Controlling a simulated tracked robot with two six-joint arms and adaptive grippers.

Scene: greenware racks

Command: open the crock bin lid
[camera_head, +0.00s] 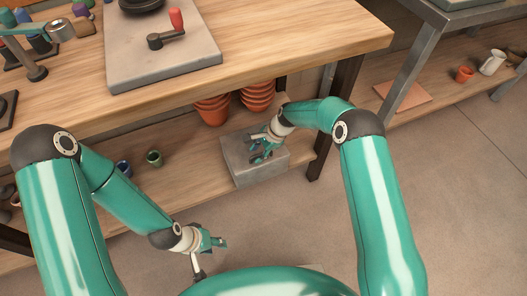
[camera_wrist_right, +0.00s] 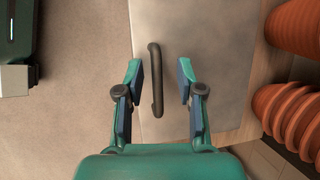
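The crock bin is a grey box on the lower shelf in the head view, its flat grey lid (camera_head: 237,152) facing up under my right gripper (camera_head: 262,152). In the right wrist view the lid (camera_wrist_right: 205,45) carries a dark bar handle (camera_wrist_right: 155,82). The handle lies between the two spread fingers of my right gripper (camera_wrist_right: 159,75), with a gap on each side. I cannot tell how far below the fingertips it is. The lid appears flat and closed. My left gripper (camera_head: 218,242) hangs low in front of the shelf, away from the bin; its fingers are too small to read.
Stacked terracotta pots (camera_head: 212,110) stand behind the bin and also show in the right wrist view (camera_wrist_right: 295,115). A dark table leg (camera_head: 335,120) is right of the bin. A small green cup (camera_head: 153,158) sits left on the shelf.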

